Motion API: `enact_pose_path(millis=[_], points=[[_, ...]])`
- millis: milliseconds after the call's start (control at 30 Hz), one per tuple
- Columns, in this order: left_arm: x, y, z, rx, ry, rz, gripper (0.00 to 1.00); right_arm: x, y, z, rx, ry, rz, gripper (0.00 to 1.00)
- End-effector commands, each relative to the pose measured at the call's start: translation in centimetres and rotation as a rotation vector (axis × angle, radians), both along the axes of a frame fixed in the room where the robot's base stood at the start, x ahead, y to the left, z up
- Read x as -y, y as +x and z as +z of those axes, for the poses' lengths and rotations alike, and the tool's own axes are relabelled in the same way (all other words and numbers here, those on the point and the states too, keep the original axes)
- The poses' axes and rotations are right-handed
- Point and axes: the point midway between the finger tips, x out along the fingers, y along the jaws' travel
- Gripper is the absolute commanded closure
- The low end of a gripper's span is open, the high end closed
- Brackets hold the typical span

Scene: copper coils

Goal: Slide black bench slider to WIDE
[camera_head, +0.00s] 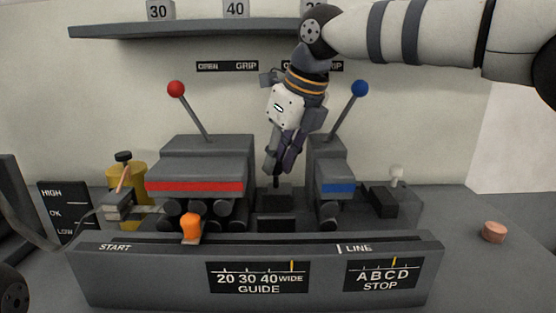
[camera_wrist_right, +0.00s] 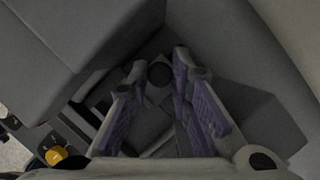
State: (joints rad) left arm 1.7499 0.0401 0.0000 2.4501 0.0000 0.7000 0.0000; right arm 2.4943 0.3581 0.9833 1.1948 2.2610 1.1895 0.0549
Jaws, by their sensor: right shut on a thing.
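The black bench slider (camera_head: 276,184) is a dark upright peg on a low block, in the gap between the red-striped and blue-striped machines. My right gripper (camera_head: 274,170) comes down from above and is shut on the peg's top. In the wrist view the round dark knob of the slider (camera_wrist_right: 160,73) sits between the tips of my right gripper (camera_wrist_right: 161,70). The GUIDE scale (camera_head: 258,277) on the front panel reads 20, 30, 40, WIDE; its yellow marker (camera_head: 292,266) stands above WIDE. My left gripper is not in view.
The red-striped machine (camera_head: 200,165) with a red-ball lever (camera_head: 176,88) and the blue-striped machine (camera_head: 331,168) with a blue-ball lever (camera_head: 360,88) flank the gripper closely. An orange knob (camera_head: 191,227) stands behind the front panel. A copper piece (camera_head: 494,231) lies at right, with clear bench around it.

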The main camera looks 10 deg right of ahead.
Motion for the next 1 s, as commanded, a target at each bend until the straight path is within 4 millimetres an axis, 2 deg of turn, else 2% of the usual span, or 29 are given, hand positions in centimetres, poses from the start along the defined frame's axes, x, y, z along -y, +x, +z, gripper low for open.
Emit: enact_pose_path(millis=[33, 100, 133, 467, 567, 800, 1000], points=[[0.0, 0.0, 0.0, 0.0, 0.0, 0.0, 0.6, 0.2, 0.3, 0.2, 0.011, 0.001, -0.005, 0.79], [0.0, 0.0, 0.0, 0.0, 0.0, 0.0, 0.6, 0.2, 0.3, 0.2, 0.01, 0.001, -0.005, 0.63], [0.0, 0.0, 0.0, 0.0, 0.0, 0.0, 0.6, 0.2, 0.3, 0.1, 0.01, 0.0, -0.005, 0.61], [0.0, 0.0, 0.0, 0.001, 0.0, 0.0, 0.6, 0.2, 0.0, 0.6, 0.008, 0.001, -0.004, 0.61], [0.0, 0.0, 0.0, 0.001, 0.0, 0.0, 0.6, 0.6, -0.6, 2.5, 0.01, 0.003, -0.005, 0.61], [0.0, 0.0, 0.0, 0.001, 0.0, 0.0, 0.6, 2.0, -2.6, 8.4, 0.01, 0.003, -0.005, 0.61], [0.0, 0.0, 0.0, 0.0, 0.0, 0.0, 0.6, 2.6, -3.5, 10.9, 0.008, 0.001, -0.006, 0.61]])
